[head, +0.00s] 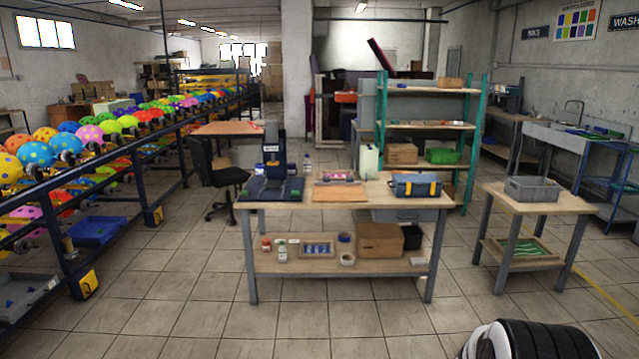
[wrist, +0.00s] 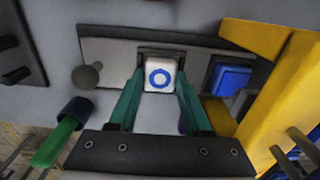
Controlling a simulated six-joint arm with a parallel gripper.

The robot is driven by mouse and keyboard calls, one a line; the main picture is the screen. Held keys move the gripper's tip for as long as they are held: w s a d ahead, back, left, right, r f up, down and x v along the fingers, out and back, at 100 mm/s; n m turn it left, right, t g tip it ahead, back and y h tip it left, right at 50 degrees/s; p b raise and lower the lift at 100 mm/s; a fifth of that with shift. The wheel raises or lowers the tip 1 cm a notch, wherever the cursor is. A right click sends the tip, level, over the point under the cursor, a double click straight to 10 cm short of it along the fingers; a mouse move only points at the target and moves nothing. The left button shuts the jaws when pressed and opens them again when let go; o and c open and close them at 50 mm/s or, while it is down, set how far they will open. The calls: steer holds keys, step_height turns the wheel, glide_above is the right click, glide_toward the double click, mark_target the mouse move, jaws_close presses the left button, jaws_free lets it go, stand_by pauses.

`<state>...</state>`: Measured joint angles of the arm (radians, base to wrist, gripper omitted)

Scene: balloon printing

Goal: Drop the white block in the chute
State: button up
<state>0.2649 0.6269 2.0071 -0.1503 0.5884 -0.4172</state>
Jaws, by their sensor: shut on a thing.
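The white block (wrist: 160,67), with a blue ring on its face, sits between the two green fingertips of my gripper (wrist: 159,82) in the wrist view. My gripper is shut on it. Directly behind the block is a dark-rimmed opening (wrist: 170,50) in a grey plate (wrist: 108,51). I cannot tell whether this opening is the chute, or whether the block is inside it or in front of it. Neither my gripper nor the block can be made out in the head view.
In the wrist view, a blue block (wrist: 232,80) lies right of my gripper, beside a large yellow part (wrist: 278,90). A grey round knob (wrist: 86,76) is at the left, above a green and dark rod (wrist: 58,138). The head view shows a workbench (head: 335,205) across the room.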

steer(key=shift+r, duration=0.2)
steer(key=shift+r, duration=0.35)
steer(key=shift+r, duration=3.2)
